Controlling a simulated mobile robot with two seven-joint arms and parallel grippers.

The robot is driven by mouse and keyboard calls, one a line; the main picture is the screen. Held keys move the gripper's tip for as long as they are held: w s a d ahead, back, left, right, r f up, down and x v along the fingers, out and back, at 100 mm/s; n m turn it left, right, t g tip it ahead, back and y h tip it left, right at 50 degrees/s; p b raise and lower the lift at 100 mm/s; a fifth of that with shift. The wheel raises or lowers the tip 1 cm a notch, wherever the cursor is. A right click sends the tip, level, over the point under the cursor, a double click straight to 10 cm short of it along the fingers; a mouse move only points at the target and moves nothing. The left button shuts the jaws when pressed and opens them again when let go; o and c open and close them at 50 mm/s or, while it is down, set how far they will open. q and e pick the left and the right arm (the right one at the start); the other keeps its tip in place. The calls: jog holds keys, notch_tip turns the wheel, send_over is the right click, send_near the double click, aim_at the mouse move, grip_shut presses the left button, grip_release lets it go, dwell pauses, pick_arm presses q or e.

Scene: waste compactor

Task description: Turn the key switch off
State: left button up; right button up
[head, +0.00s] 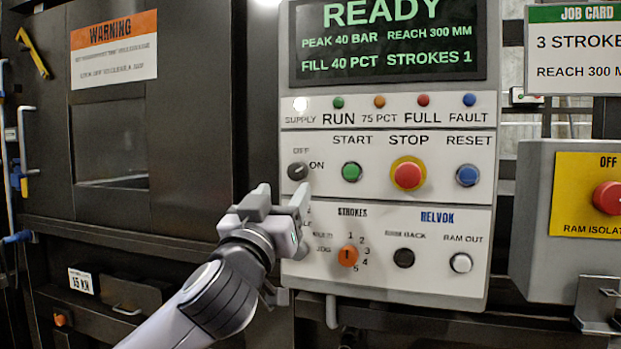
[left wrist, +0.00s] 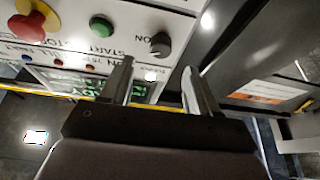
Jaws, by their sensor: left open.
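The key switch (head: 298,171) is a small dark round knob on the white control panel, with OFF printed above it and ON to its right. I cannot clearly tell which way it points. It also shows in the left wrist view (left wrist: 160,43), just beyond the fingertips and roughly between them. My left gripper (head: 283,192) is open and empty, just below and left of the switch in the head view. Its two fingers show apart in the left wrist view (left wrist: 157,68). Nothing shows it touching the switch. My right gripper is in neither view.
The green start button (head: 351,172), red stop button (head: 407,176) and blue reset button (head: 467,175) sit right of the switch. The orange strokes selector (head: 348,256) is below. The display (head: 388,40) reads READY, and the supply lamp (head: 300,104) glows white. A grey isolator box (head: 545,235) stands right.

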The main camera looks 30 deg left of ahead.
aim_at(295, 174)
pick_arm(q)
jog(key=p+x, duration=0.2)
jog(key=x, duration=0.4)
jog(key=shift+a+r, duration=0.1)
jog(key=shift+r, duration=0.05)
jog(key=shift+w+a+r+p, duration=0.15)
jog(key=shift+w+p, duration=0.15)
jog(key=shift+w, duration=0.2)
jog(key=c, duration=1)
